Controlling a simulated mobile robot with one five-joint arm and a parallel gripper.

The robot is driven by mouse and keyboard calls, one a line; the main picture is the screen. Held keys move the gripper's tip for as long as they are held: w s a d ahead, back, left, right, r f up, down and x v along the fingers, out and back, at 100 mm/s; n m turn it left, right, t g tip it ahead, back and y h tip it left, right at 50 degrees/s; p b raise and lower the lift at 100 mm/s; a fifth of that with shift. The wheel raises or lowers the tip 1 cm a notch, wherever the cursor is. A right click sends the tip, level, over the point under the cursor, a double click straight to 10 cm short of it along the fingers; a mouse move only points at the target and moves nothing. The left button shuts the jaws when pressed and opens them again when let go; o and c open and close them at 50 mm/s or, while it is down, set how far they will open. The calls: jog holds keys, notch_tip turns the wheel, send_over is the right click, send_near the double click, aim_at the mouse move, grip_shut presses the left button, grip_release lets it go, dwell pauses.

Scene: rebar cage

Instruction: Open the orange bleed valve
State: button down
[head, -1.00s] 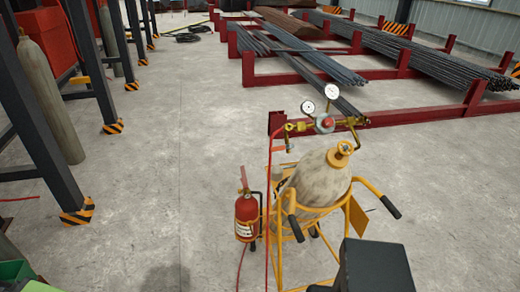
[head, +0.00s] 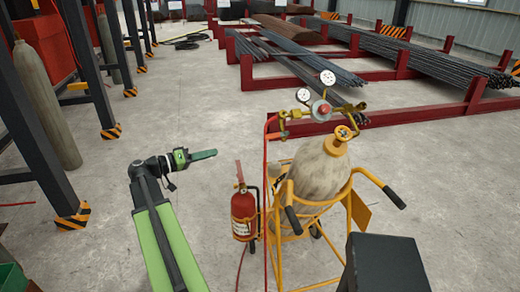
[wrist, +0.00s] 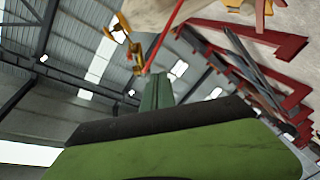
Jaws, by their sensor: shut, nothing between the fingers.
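A gas cylinder (head: 318,172) stands in a yellow hand cart, with a regulator (head: 321,109) and two white gauges at its top. A small orange part (head: 277,135), which looks like the bleed valve's lever, sits below the brass fitting at the regulator's left end. Its exact setting is too small to tell. My gripper (head: 203,154) is shut and empty, left of the valve and apart from it, pointing right. In the wrist view my shut green fingers (wrist: 157,92) show in the middle, with blurred orange-yellow fittings (wrist: 135,58) beyond them.
A red fire extinguisher (head: 244,213) hangs at the cart's left side, below and right of my gripper. A red hose (head: 266,200) runs down from the regulator. Red racks with steel bars (head: 300,65) stand behind. Dark posts (head: 92,80) stand at left. Floor between is clear.

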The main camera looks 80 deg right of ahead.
aim_at(277, 135)
jog(key=s+d+r+m+g, duration=0.1)
jog(key=s+d, duration=0.3)
jog(key=s, duration=0.5)
jog(key=s+d+r+m+g+b, duration=0.1)
jog(key=s+d+r+m+g, duration=0.1)
jog(key=s, duration=0.7)
jog(key=shift+s+d+r+g, duration=0.3)
jog(key=shift+d+r, duration=0.05)
jog(key=shift+d, duration=0.6)
jog(key=shift+b, duration=0.3)
